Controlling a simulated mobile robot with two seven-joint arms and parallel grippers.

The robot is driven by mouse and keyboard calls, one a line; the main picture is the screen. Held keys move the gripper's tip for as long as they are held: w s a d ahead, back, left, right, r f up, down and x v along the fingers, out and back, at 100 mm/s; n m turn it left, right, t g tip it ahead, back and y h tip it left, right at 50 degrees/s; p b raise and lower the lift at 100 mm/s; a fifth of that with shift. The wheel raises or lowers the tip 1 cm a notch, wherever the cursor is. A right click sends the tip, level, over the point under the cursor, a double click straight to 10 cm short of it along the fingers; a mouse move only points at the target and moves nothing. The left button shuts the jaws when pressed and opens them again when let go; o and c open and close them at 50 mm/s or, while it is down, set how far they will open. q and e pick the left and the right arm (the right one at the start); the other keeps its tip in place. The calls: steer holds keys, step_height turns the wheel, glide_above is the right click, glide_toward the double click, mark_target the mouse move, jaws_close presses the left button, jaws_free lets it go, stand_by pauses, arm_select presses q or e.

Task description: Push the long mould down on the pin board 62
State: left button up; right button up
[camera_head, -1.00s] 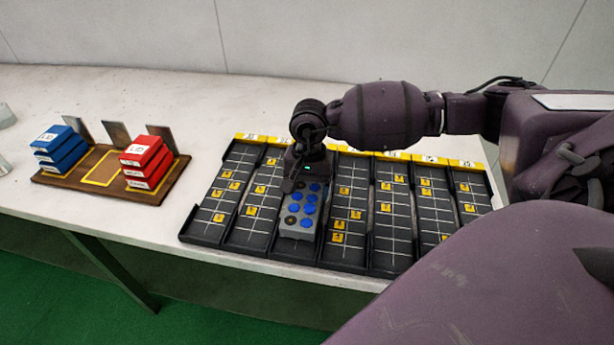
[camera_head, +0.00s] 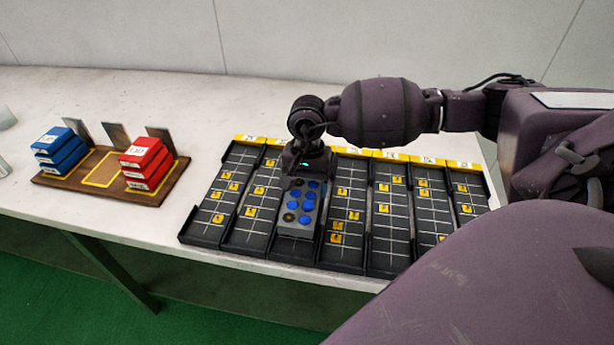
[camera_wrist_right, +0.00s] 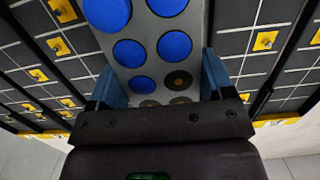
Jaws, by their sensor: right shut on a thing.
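The long mould (camera_head: 296,218) is a grey block with blue round caps and a few dark round holes on top. It lies lengthwise over the third lane from the left in the row of black pin boards (camera_head: 208,230). My right gripper (camera_head: 303,172) is at its far end. In the right wrist view the blue fingers stand on either side of the mould (camera_wrist_right: 153,25), shut on it. The pins under the mould are hidden, so I cannot tell how deep it sits. The board numbers are too small to read. My left gripper is not in view.
Neighbouring boards carry yellow pin plates (camera_head: 339,226) close on both sides of the mould. A brown wooden tray (camera_head: 70,182) with a blue stack (camera_head: 60,150) and a red stack (camera_head: 147,160) stands at the left. The white table (camera_head: 200,120) is clear behind the boards.

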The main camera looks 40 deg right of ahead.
mark_target(305, 186)
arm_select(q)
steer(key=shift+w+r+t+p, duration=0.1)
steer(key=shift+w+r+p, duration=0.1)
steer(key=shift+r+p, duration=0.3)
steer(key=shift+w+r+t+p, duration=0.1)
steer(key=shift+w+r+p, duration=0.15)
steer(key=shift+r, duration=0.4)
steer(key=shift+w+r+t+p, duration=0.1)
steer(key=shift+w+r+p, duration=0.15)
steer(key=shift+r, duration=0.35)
arm_select(e)
steer(key=shift+r, duration=3.15)
